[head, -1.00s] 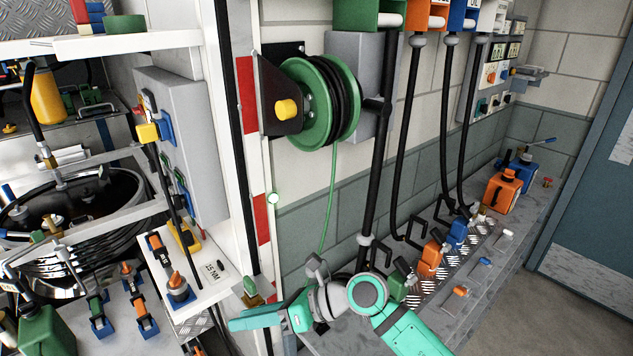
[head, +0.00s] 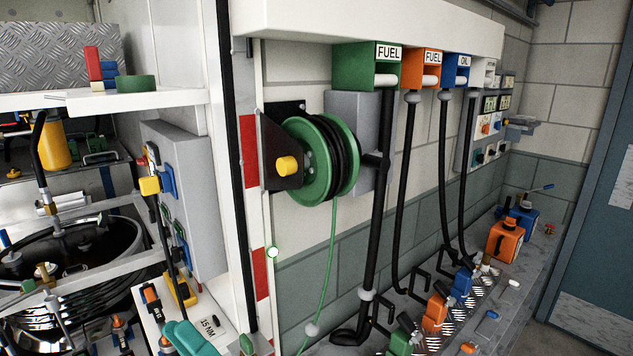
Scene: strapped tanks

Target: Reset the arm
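The rest of the arm is below or outside the picture.
A green hose reel (head: 307,170) is mounted on the wall in the middle. Dark hoses hang from green (head: 352,66), orange (head: 416,70) and blue dispensers. An orange canister (head: 505,240) stands on the grey ledge at right. A white rack (head: 140,100) with tools fills the left.

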